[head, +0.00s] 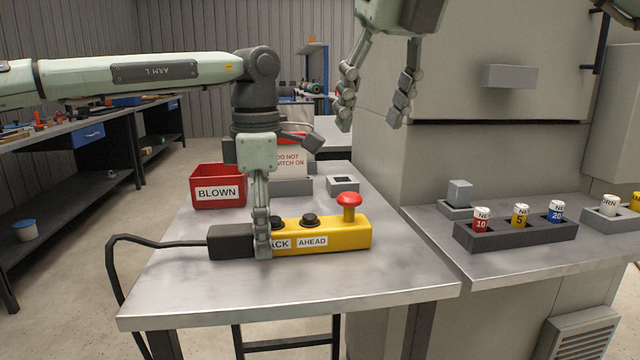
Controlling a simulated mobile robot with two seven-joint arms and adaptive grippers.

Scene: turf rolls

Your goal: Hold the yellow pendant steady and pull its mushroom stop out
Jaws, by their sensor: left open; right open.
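The yellow pendant (340,237) lies on the grey metal table, with a black end and cable at its left and two black buttons on top.
A red bin (217,187) labelled BLOWN, a small grey block (342,184) and a DO NOT SWITCH ON sign (289,162) stand behind the pendant. A grey rack (515,236) of fuses sits on the right counter. The table front is clear.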

